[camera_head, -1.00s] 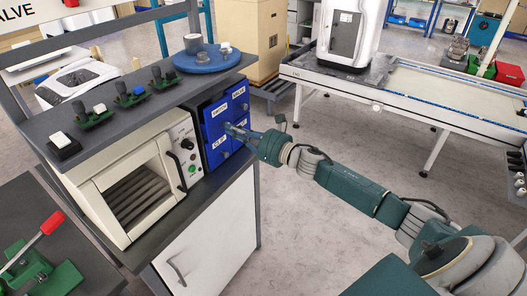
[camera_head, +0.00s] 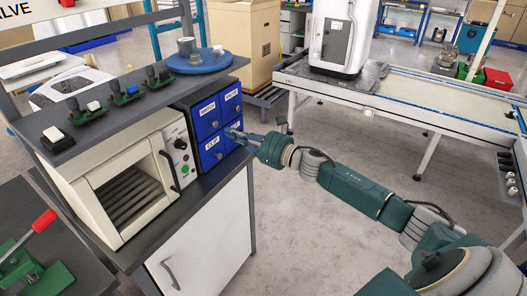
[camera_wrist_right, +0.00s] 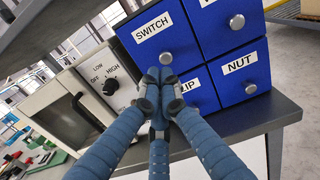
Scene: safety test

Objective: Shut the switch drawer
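The switch drawer (camera_wrist_right: 158,35) is the upper left drawer of a blue cabinet (camera_head: 215,128) on the bench; its label shows in the head view (camera_head: 207,110). Its front looks flush or nearly flush with its neighbours. Its round knob (camera_wrist_right: 166,58) shows just beyond my fingertips in the right wrist view. My right gripper (camera_wrist_right: 160,78) has its blue fingers drawn together with nothing visible between them. In the head view my right gripper (camera_head: 234,133) is in front of the cabinet and covers part of the lower right drawer. I cannot tell whether it touches the cabinet. My left gripper is not in view.
The clip drawer (camera_head: 212,152) and nut drawer (camera_wrist_right: 240,78) are below. A cream oven (camera_head: 125,185) with a dial panel stands left of the cabinet. A shelf (camera_head: 100,118) with switches and a blue round plate (camera_head: 200,62) is above. Floor to the right is open.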

